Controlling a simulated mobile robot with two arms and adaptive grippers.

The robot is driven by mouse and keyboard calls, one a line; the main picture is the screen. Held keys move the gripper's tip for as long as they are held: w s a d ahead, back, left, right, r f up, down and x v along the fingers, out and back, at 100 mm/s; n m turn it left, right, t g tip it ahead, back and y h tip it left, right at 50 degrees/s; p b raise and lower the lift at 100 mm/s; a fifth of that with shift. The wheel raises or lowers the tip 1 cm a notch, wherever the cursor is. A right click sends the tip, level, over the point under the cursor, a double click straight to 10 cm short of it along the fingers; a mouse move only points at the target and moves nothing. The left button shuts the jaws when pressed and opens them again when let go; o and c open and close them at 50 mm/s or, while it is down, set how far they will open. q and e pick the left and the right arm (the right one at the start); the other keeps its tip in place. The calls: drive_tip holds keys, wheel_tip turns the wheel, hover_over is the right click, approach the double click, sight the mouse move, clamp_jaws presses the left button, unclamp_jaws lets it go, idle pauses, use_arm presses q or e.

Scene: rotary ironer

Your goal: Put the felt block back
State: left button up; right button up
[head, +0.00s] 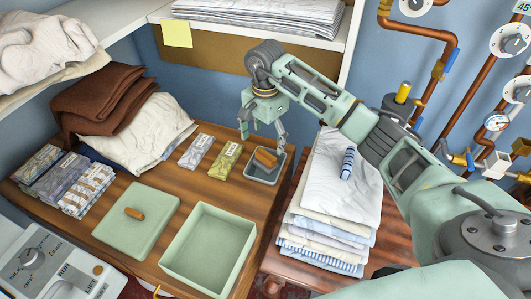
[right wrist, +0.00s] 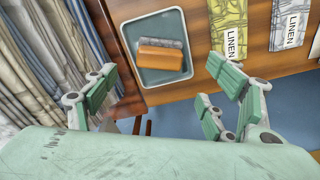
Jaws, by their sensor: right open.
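The felt block (head: 265,158), orange-brown on one side with a grey layer along it, lies in a small grey tray (head: 256,178) on the wooden table. In the right wrist view the block (right wrist: 160,58) rests inside the tray (right wrist: 137,80), clear of the fingers. My right gripper (head: 262,130) is open and empty above the tray; its spread fingers also show in the right wrist view (right wrist: 158,100). My left gripper is not in view.
An open green box (head: 250,225) and its lid (head: 155,233) with a brown handle lie at the front. Linen packets (head: 228,160) sit left of the tray. A folded linen stack (head: 335,195) stands to the right. A shelf (head: 345,45) is behind my right arm.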

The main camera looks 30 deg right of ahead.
sight(266, 154)
wheel_tip(266, 154, up, 4)
drive_tip(key=shift+f, duration=0.1)
idle(0.5)
